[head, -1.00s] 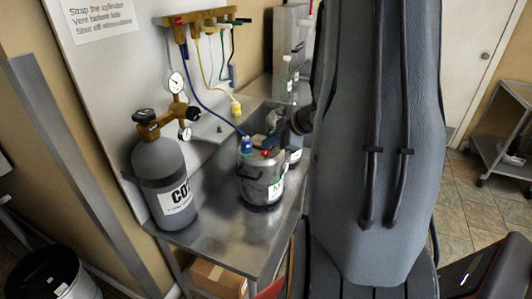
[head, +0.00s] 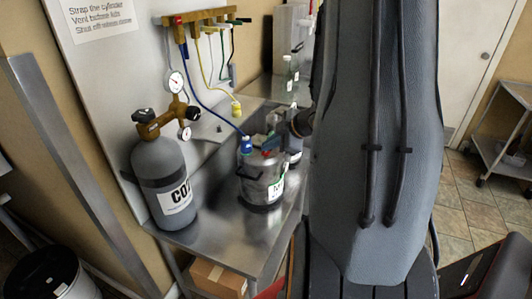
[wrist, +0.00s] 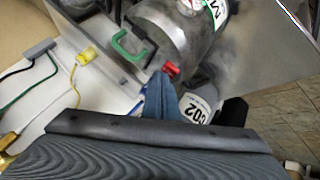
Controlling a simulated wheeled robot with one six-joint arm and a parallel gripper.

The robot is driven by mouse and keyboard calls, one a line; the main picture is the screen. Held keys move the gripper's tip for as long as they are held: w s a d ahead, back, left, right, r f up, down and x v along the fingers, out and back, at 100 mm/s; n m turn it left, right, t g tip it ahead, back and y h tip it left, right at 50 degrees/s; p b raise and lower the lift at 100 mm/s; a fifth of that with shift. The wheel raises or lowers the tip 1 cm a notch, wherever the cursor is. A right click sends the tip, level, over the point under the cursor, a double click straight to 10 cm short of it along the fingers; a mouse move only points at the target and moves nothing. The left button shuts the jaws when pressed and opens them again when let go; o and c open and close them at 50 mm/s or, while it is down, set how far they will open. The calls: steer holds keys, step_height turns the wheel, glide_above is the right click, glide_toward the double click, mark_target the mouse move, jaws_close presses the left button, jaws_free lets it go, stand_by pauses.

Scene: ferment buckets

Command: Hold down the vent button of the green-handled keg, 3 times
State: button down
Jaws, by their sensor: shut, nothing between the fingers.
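The metal keg (head: 263,182) stands upright on the steel table in the head view, with a white label on its side. In the wrist view the keg (wrist: 186,38) fills the top middle, with a bright green handle (wrist: 127,46) and a red vent button (wrist: 172,69). My gripper (wrist: 162,76) is shut and empty; its blue-grey fingertips are right beside the red button. I cannot tell whether they touch it. In the head view my gripper (head: 272,143) is just above the keg's top, and my arm hides much of the right side.
A grey CO2 cylinder (head: 161,185) stands left of the keg. A yellow connector (head: 236,109) hangs by the wall under the brass manifold (head: 203,17).

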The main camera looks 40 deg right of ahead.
mark_target(268, 154)
steer(key=shift+f, duration=0.5)
stand_by(0.6)
steer(key=shift+r, duration=0.1)
steer(key=shift+r+p, duration=0.9)
steer(key=shift+r, duration=0.1)
step_height(268, 154, up, 5)
steer(key=p, duration=0.5)
steer(key=shift+w+a, duration=0.1)
